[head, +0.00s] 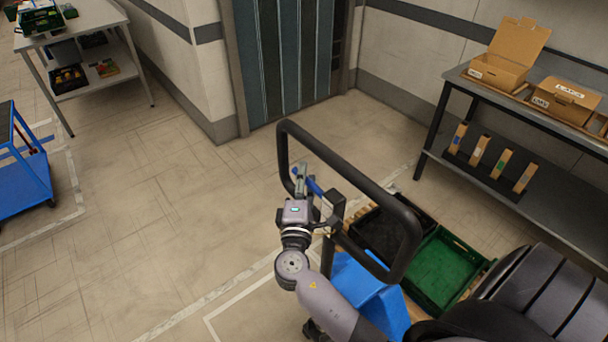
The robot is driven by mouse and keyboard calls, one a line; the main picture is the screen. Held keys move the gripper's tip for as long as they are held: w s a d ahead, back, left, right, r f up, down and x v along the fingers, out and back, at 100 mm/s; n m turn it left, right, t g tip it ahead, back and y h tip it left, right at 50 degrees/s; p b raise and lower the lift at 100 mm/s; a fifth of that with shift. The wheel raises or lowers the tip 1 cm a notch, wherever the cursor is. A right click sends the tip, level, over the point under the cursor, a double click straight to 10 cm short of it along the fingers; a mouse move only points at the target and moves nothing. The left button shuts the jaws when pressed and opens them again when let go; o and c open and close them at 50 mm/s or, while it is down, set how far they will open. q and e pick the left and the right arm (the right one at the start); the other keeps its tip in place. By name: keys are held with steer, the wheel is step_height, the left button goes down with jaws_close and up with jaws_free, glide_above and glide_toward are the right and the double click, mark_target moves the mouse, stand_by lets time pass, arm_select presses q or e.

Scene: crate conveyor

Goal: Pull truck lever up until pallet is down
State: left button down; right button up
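The pallet truck's black loop handle (346,185) stands in the middle of the head view, above its blue body (366,290). My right gripper (301,174) is at the left part of the handle loop, pointing away from me. A small blue piece (314,186), perhaps the truck lever, shows right beside its fingers, along with a black block (337,203). The fingers are small and partly overlap these parts, so I cannot tell whether they are shut on the lever. The pallet is mostly hidden under crates. My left gripper is out of view.
A black crate (398,222) and a green crate (440,272) lie behind the truck. A shelf table (455,83) with cardboard boxes stands right. A blue cart (28,190) and a table (95,17) stand left. The floor (150,220) left of the truck is clear.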

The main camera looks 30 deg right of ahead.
steer(key=shift+c, duration=0.6)
jaws_close()
steer(key=shift+f, duration=0.1)
